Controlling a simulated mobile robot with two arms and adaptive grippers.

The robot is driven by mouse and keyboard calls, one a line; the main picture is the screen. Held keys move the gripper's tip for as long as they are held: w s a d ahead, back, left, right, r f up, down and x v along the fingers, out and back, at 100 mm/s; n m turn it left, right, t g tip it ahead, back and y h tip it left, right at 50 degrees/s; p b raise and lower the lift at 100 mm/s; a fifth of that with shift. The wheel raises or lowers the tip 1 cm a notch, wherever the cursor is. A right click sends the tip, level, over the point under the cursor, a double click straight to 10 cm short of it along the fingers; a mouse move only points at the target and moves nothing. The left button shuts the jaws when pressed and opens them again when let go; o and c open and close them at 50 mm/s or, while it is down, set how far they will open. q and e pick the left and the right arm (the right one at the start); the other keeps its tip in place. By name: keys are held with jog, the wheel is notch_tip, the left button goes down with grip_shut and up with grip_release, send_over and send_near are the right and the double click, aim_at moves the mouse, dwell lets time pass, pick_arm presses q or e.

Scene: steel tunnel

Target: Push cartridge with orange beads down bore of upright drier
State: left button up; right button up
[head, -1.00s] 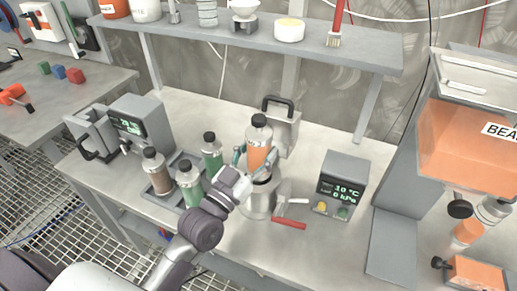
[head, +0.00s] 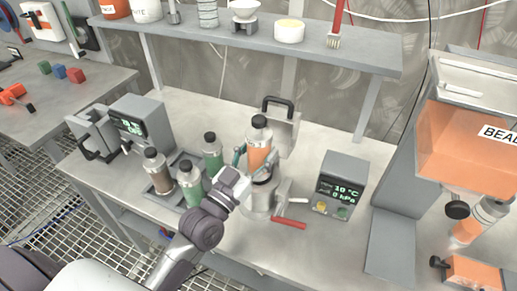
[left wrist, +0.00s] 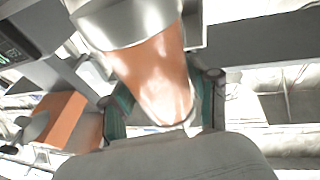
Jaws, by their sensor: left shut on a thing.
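The cartridge with orange beads (head: 258,152) has a black cap and stands upright over the steel drier (head: 258,200). My left gripper (head: 241,163) is shut on the cartridge from the left. In the left wrist view, the orange cartridge (left wrist: 155,75) sits between the green-padded fingers of my left gripper (left wrist: 163,108). A shiny steel part lies against one end of it there. The gripper partly hides the cartridge's lower end, so I cannot tell whether it is inside the bore. My right gripper is not in view.
A tray left of the drier holds two green cartridges (head: 212,152) (head: 191,185) and a brown one (head: 157,170). A red-handled lever (head: 289,223) and a display box (head: 341,183) stand to the right. An orange bead hopper (head: 465,150) is at far right.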

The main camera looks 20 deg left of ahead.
pick_arm(q)
jog(key=shift+r, duration=0.1)
dwell(0.5)
jog(key=shift+f+b, duration=2.1)
jog(key=shift+f, duration=1.25)
jog(key=o, duration=1.4)
jog(key=shift+c, duration=0.2)
jog(key=o, duration=0.3)
jog(key=v, duration=1.2)
jog(key=shift+s, duration=0.1)
